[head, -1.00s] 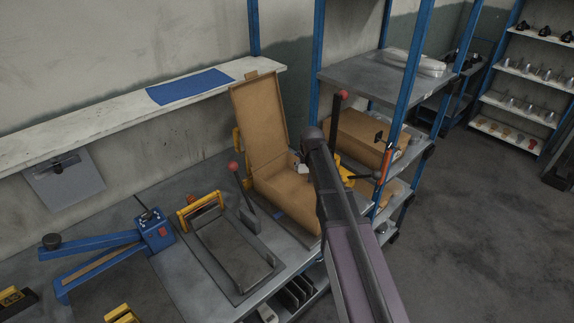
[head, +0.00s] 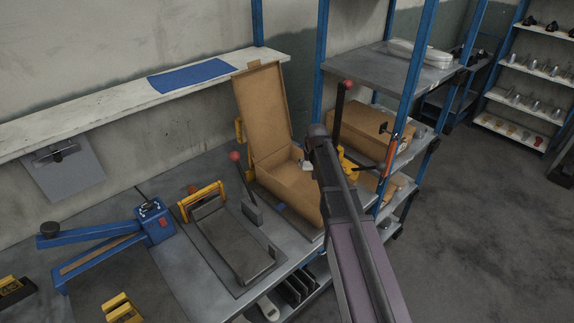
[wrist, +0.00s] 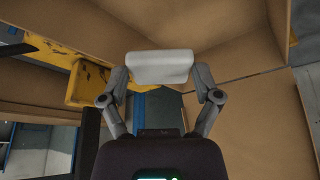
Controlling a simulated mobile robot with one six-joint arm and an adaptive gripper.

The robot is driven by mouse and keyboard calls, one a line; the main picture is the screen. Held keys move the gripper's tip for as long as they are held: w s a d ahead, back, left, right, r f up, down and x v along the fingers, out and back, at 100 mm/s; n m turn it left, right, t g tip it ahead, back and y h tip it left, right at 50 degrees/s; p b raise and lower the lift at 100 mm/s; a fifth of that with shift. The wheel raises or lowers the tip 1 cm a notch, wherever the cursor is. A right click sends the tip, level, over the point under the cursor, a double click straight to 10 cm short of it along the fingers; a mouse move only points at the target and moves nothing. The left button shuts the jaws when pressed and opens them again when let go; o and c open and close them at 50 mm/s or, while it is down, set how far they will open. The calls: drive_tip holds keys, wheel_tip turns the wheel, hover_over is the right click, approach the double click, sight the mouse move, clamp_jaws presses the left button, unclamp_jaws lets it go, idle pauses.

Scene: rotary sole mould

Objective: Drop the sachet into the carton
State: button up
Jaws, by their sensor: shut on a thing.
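The sachet is a small white pad (wrist: 160,67) in the wrist view, gripped between both fingertips of my gripper (wrist: 161,78). In the head view the sachet shows as a small white patch (head: 307,165) beside my arm. The carton (head: 262,115) is brown cardboard with its lid standing up, on the bench at the picture's middle. The sachet appears at or over the carton's opening; its exact height is unclear. Brown carton panels (wrist: 245,60) surround the gripper in the wrist view. My arm hides the carton's right side and most of the gripper in the head view.
A yellow clamp part (wrist: 88,82) stands left of the gripper in the wrist view. A red-knobbed lever (head: 236,170) stands left of the carton, and another (head: 346,95) rises behind my arm. A blue-posted rack (head: 400,65) stands to the right.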

drive_tip(key=shift+f+b, duration=1.15)
drive_tip(key=shift+f, duration=0.3)
drive_tip(key=o, duration=0.5)
drive_tip(key=shift+r, duration=0.2)
